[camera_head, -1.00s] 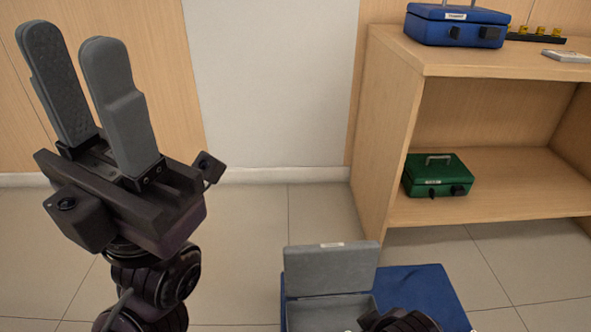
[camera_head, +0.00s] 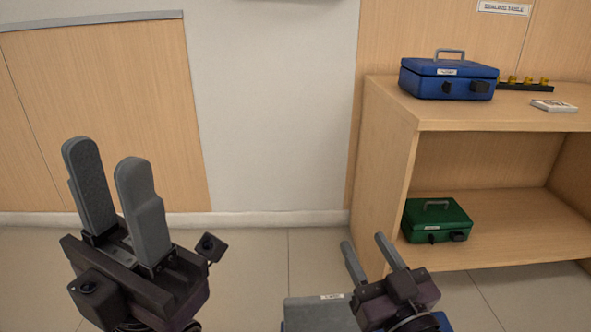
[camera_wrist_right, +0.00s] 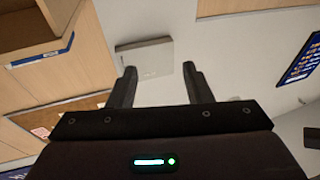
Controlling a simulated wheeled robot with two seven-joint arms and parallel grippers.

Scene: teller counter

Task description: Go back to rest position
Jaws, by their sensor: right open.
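My left gripper (camera_head: 107,156) points up at the left of the head view, its two grey fingers apart with nothing between them. My right gripper (camera_head: 363,242) points up at the lower middle, in front of the shelf unit's left side. Its fingers are apart and empty, as the right wrist view (camera_wrist_right: 160,69) also shows. The right wrist view looks at walls and ceiling, tilted.
A grey box lid (camera_head: 318,314) shows at the bottom, just left of my right gripper. A wooden shelf unit (camera_head: 388,150) stands at right. It holds a blue cash box (camera_head: 425,85) on top and a green cash box (camera_head: 420,217) below. The wall area between the grippers is clear.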

